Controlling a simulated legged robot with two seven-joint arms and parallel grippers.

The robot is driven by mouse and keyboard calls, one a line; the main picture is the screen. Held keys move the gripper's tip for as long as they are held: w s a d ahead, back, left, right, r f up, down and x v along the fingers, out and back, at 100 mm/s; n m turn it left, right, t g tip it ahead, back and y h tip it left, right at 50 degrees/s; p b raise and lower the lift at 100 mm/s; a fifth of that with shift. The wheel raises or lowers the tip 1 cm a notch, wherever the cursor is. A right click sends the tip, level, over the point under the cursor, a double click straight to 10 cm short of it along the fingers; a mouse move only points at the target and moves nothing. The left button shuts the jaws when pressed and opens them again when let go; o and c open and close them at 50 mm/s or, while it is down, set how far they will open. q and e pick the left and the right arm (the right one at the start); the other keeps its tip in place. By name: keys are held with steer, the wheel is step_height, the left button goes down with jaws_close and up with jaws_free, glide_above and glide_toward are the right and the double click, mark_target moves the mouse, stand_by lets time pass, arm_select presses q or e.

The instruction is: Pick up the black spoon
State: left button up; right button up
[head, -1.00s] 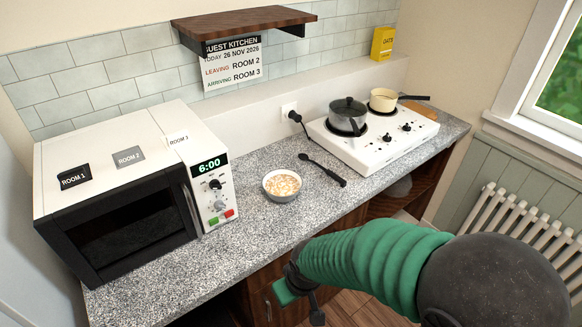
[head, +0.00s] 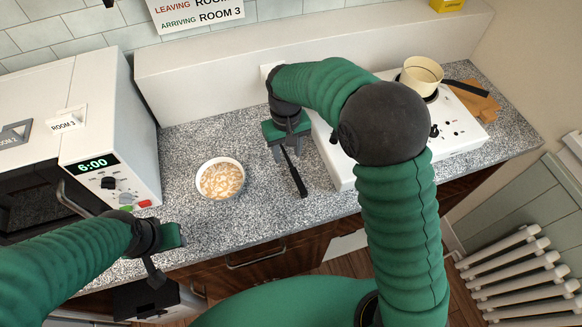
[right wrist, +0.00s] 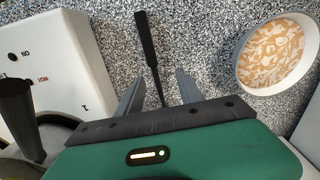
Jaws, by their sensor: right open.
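The black spoon (head: 296,178) lies on the speckled counter, between the bowl and the white hob. Its handle end points toward the counter's front edge; its bowl end is hidden under my right gripper (head: 284,152).
A bowl of cereal (head: 220,180) stands left of the spoon. The white hob (head: 455,135) with a cream pan (head: 421,74) is to the right, partly behind my right arm. The microwave (head: 110,155) is at left. A low ledge (head: 220,80) runs behind.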

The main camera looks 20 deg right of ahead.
mark_target(293, 168)
steer(key=f, duration=0.2)
steer(key=d+f, duration=0.1)
steer(key=f, duration=0.1)
steer(key=s+f+p, duration=0.1)
steer(key=shift+d+f, duration=0.4)
steer(key=shift+w+a+f, duration=0.1)
steer(key=shift+w+f, duration=0.1)
steer(key=shift+f, duration=0.15)
steer(key=shift+s+a+r, duration=0.15)
steer(key=c, duration=0.5)
jaws_close()
